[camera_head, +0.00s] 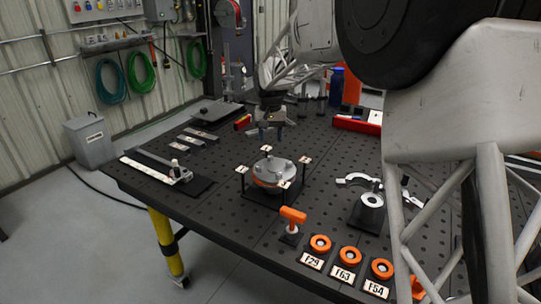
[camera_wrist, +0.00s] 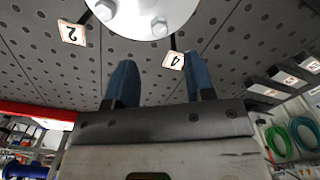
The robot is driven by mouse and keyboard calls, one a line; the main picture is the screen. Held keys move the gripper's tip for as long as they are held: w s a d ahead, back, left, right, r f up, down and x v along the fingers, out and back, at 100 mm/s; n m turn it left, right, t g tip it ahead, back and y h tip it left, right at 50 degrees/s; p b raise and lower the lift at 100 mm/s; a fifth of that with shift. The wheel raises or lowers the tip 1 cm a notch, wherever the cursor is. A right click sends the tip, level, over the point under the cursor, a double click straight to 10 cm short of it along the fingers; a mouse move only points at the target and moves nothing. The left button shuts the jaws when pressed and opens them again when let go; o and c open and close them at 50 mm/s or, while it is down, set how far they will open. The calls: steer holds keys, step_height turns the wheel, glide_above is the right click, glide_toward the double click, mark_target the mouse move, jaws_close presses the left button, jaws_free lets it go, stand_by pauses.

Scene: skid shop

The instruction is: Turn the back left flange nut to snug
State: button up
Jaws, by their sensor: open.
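The round silver flange (camera_head: 272,170) sits on a dark stand in the middle of the table, with an orange-brown band around its lower part. In the wrist view its pale disc (camera_wrist: 138,20) is cut off by the top edge. Two hex nuts show on it, one (camera_wrist: 160,26) on the side of the tag marked 4 and one (camera_wrist: 105,9) on the side of the tag marked 2. My gripper (camera_head: 268,135) is above and behind the flange, pointing down. Its two blue fingers (camera_wrist: 160,75) are apart, with nothing between them, clear of both nuts.
Numbered tags (camera_head: 305,160) stand around the flange. A metal clamp-like part (camera_head: 372,198) is at right. Flat bars (camera_head: 155,167) lie at left. Bare perforated table lies between.

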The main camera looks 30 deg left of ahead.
mark_target(271, 159)
steer(key=shift+f, duration=3.85)
jaws_close()
steer(key=shift+m, duration=1.5)
jaws_free()
steer(key=shift+r, duration=0.15)
